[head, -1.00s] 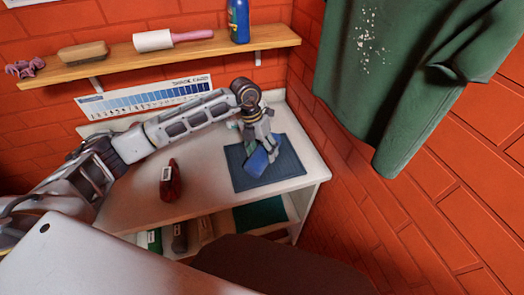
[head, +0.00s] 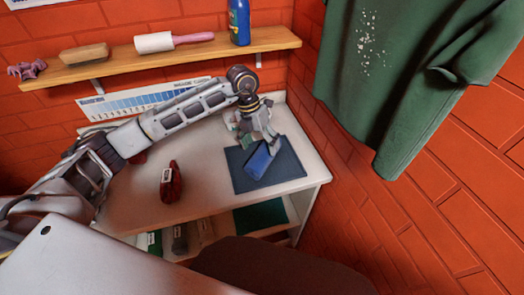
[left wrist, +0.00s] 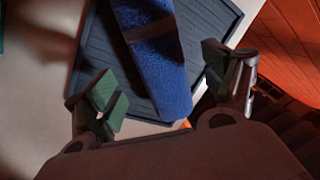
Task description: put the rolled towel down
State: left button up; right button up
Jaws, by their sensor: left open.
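The rolled towel (head: 262,160) is blue and lies on a dark blue-grey ribbed mat (head: 285,175) at the right end of the white worktop. In the left wrist view the towel (left wrist: 160,70) has a dark band around it and rests on the mat (left wrist: 100,75). My left gripper (head: 256,135) is just behind the towel in the head view. In the left wrist view its green-padded fingers (left wrist: 160,80) are wide apart, one on each side of the towel, with gaps showing. My right gripper is not in view.
A dark red object (head: 171,182) stands on the worktop (head: 130,205) left of the mat. A shelf (head: 200,53) with a brush, roller and blue bottle runs above. A green garment (head: 400,90) hangs at the right. Bare worktop lies around the red object.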

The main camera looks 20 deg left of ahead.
aim_at(258, 148)
pick_arm(q)
jog(key=v, duration=0.8)
jog(key=shift+r, duration=0.1)
jog(key=shift+o, duration=0.5)
jog(key=shift+s+a+r, duration=0.15)
jog(key=shift+s+a, duration=0.05)
jog(key=shift+s, duration=0.2)
jog(key=shift+s+a+r, duration=0.15)
jog(key=shift+s+a, duration=0.1)
jog(key=shift+s, duration=0.15)
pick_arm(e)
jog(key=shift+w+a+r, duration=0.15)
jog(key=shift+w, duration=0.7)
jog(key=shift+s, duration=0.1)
